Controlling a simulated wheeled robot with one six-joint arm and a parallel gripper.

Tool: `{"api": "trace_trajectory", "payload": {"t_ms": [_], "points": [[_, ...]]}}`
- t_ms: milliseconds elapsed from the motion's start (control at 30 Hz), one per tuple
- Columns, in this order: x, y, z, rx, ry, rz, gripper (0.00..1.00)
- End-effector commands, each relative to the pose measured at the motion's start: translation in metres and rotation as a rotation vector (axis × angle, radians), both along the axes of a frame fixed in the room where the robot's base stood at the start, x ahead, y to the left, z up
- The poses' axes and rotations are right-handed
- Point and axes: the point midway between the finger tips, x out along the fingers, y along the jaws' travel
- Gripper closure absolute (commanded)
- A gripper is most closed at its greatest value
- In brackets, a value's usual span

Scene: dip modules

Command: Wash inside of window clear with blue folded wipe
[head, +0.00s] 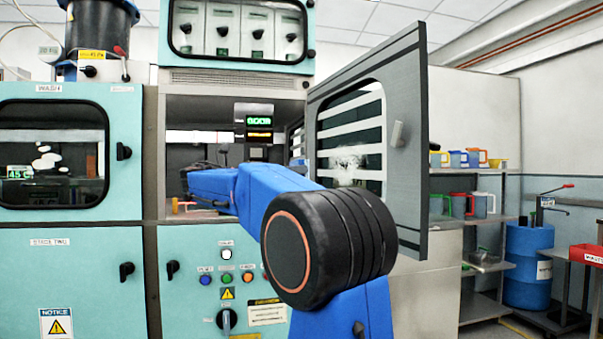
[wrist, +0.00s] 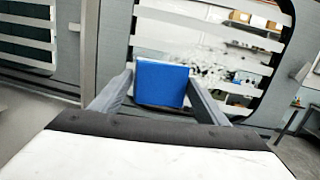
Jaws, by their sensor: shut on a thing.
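The blue folded wipe (wrist: 161,83) is between the two fingers of my gripper (wrist: 160,88) in the wrist view. My gripper is shut on it. The wipe is in front of the window (wrist: 215,45), which has white bars or stripes across it. A speckled whitish smudge (wrist: 205,68) shows beside and above the wipe. I cannot tell whether the wipe touches the glass. In the head view the window (head: 350,130) is in the open grey door, with a white smudge (head: 347,160) low on the pane. My gripper is hidden behind my blue arm there.
The door (head: 412,130) stands swung open to the right of the cabinet opening (head: 200,115), with a handle (head: 397,134) on its face. Teal panels (head: 75,270) with knobs lie left and below. A shelf rack (head: 480,193) with coloured jugs stands at the right.

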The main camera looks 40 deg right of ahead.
Motion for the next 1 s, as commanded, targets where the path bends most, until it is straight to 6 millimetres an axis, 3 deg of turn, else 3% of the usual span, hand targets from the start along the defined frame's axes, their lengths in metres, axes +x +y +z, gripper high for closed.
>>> {"api": "trace_trajectory", "payload": {"t_ms": [600,1000], "points": [[-0.019,-0.045,-0.001,0.001,0.0,-0.001,0.5],[-0.023,-0.054,0.0,0.001,-0.001,0.001,0.5]]}}
